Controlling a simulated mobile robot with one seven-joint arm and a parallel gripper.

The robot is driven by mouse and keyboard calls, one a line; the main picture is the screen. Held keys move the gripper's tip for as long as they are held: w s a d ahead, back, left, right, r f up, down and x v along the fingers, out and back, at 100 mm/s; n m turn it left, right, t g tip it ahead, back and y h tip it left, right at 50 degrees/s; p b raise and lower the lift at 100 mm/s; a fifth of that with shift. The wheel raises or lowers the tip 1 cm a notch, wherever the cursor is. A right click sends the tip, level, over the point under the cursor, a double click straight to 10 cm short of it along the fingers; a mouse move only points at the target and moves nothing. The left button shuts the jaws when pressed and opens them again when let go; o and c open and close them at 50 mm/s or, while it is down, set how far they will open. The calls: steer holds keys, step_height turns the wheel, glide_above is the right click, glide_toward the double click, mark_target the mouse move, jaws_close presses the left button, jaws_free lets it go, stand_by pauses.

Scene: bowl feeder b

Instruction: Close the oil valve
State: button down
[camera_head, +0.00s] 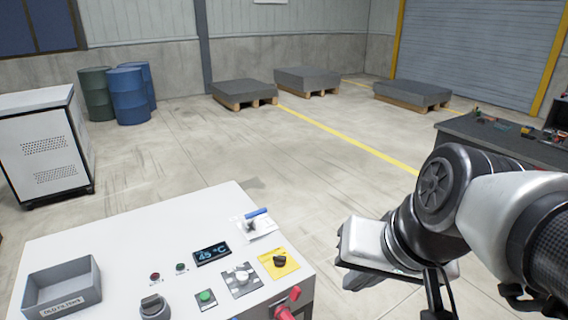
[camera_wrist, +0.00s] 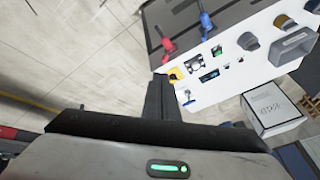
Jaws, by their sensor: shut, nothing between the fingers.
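A white control panel (camera_head: 120,240) stands at the lower left of the head view, and at the upper right of the wrist view. A small blue-handled lever (camera_head: 256,213) sits on a white plate at its far right corner; it also shows in the wrist view (camera_wrist: 188,94). Red handles (camera_head: 285,312) are at the front right edge. The wrist view shows a red lever (camera_wrist: 163,38) and a larger blue lever (camera_wrist: 205,22). I cannot read which one is the oil valve. My gripper (camera_wrist: 160,80) is shut and empty, right of the panel.
The panel has a black knob on a yellow plate (camera_head: 278,261), a green button (camera_head: 205,298), a temperature display (camera_head: 212,253) and a grey bin (camera_head: 63,285). A dark workbench (camera_head: 510,143) stands at the right. Open floor lies beyond the panel.

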steer(key=w+a+f+m+y+b, duration=0.35)
steer(key=w+a+m, duration=0.2)
steer(key=a, duration=0.25)
steer(key=w+a+f+m+y+b, duration=0.3)
steer(key=w+a+m+y, duration=0.15)
steer(key=a+m, duration=0.2)
steer(key=w+d+f+m+t+h+b, duration=0.1)
steer(key=w+f+m+t+b, duration=0.1)
steer(key=w+f+m, duration=0.3)
steer(key=w+d+f+m+t+h+b, duration=0.1)
steer(key=w+d+f+m+t+b, duration=0.1)
steer(key=w+f+m, duration=0.4)
steer(key=w+m+t+b, duration=0.1)
steer(key=w+m+t, duration=0.1)
steer(key=w+m, duration=0.2)
steer(key=shift+w+d+f+m, duration=0.15)
steer(key=shift+w+d+m, duration=0.05)
steer(key=shift+m, duration=0.1)
glide_toward(255, 217)
steer(key=f, duration=0.2)
steer(key=a+f, duration=0.1)
steer(key=shift+w+f+b, duration=0.35)
steer(key=shift+f, duration=0.05)
steer(key=shift+w+a+r+p, duration=0.15)
steer(key=shift+w+a+r, duration=0.3)
steer(key=shift+w, duration=0.25)
steer(key=shift+w+a+r+p, duration=0.15)
steer(key=shift+w+a+r, duration=0.35)
steer(key=shift+w, duration=0.2)
